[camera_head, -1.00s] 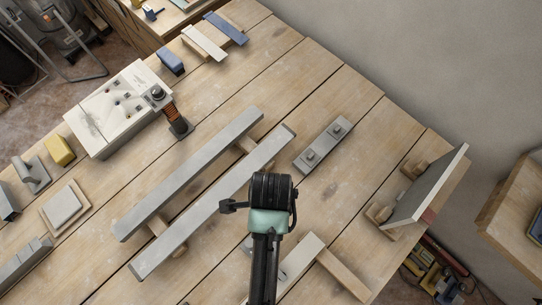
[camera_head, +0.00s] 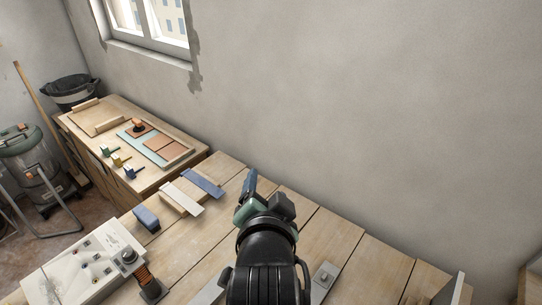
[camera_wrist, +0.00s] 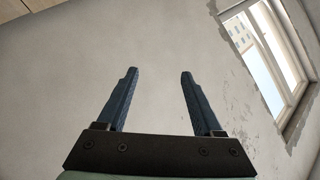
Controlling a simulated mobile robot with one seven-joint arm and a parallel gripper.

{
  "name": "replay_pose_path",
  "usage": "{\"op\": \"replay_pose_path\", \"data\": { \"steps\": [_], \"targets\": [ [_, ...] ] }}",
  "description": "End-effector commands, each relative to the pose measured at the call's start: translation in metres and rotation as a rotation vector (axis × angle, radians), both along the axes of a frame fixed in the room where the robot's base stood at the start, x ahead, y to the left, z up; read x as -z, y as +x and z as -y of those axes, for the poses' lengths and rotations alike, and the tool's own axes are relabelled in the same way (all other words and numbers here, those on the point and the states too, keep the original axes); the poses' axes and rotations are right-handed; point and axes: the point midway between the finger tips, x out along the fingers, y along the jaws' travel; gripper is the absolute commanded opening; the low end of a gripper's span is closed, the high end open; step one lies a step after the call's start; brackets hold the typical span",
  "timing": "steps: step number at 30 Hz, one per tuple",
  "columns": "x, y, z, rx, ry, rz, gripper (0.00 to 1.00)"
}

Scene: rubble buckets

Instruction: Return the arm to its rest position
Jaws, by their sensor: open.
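My gripper (camera_wrist: 157,78) shows in the wrist view with its two dark blue fingers wide apart and nothing between them. Behind the fingers is only plain wall. In the head view my gripper (camera_head: 250,185) is at the far end of my black arm, above the wooden workbench (camera_head: 190,255) and pointing away toward the wall. My arm hides part of the bench's middle.
A second table (camera_head: 95,150) stands back left. The wall (camera_head: 380,110) is behind.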

Motion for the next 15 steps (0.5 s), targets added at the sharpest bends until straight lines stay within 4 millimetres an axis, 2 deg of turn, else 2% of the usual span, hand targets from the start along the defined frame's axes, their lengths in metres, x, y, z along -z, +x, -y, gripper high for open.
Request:
{"op": "replay_pose_path", "data": {
  "steps": [1, 2, 3, 5, 6, 9, 12, 15],
  "targets": [
    [-0.04, 0.005, 0.0, -0.021, -0.064, 0.124, 0.68],
    [-0.063, 0.007, 0.001, -0.031, -0.105, 0.193, 0.68],
    [-0.094, 0.006, 0.001, -0.038, -0.162, 0.286, 0.68],
    [-0.14, 0.0, 0.002, -0.041, -0.25, 0.422, 0.68],
    [-0.17, -0.007, 0.003, -0.036, -0.311, 0.514, 0.68],
    [-0.239, -0.034, 0.004, -0.001, -0.456, 0.729, 0.68],
    [-0.293, -0.066, 0.005, 0.058, -0.582, 0.906, 0.68],
    [-0.328, -0.096, 0.007, 0.116, -0.676, 1.029, 0.68]
  ]
}}
